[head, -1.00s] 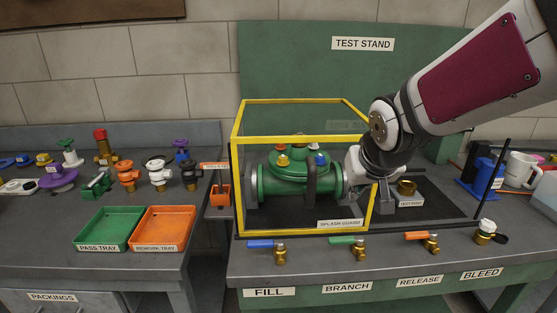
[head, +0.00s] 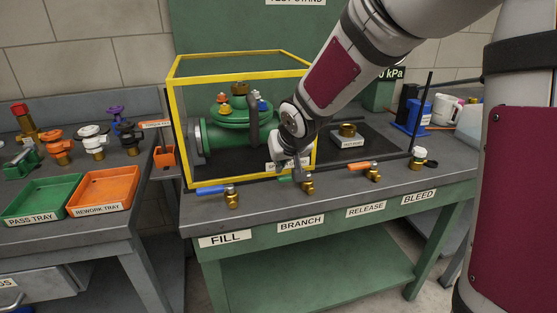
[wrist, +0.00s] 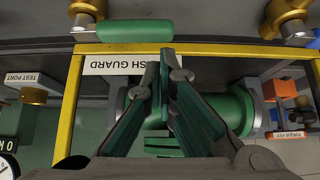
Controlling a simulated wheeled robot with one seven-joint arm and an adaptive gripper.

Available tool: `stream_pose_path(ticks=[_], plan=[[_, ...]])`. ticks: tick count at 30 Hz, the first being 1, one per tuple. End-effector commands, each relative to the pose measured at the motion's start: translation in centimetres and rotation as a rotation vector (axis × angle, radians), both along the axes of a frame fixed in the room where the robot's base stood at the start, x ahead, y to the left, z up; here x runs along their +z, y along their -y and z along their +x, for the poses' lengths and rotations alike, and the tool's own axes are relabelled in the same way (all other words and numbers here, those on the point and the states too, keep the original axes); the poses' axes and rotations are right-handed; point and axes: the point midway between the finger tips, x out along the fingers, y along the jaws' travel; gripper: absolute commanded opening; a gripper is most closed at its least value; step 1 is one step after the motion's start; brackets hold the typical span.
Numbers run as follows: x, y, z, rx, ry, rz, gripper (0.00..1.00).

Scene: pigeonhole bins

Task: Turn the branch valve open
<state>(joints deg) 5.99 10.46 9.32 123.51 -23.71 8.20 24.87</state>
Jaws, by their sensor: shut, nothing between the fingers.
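The branch valve has a green lever (head: 285,178) and a brass body (head: 307,186), above the BRANCH label. Its lever points left from the body, along the bench front. In the wrist view the green lever (wrist: 135,31) lies across the top, with the brass body (wrist: 85,12) at its left. My gripper (head: 297,168) is above the bench just behind the lever, partly hiding it in the head view. In the wrist view my gripper (wrist: 167,62) has its fingers together and empty, with a visible gap between the fingertips and the lever.
The yellow-framed splash guard (head: 178,125) encloses a green valve (head: 225,132) close behind my gripper. The blue fill lever (head: 212,190) is left of the branch valve; the orange release lever (head: 360,166) is right. A test port (head: 347,137) stands behind.

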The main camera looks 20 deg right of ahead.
Motion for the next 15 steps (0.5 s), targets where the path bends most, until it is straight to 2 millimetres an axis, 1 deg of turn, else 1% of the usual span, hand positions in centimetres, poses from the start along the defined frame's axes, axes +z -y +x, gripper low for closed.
stream_pose_path(ticks=[1, 5, 15], plan=[[-0.63, -0.03, 0.4, -0.001, -0.001, 0.001, 0.0], [-1.14, -0.03, 0.93, 0.0, 0.0, 0.0, 0.0], [-1.24, 0.0, 1.06, 0.0, 0.001, 0.0, 0.0]])
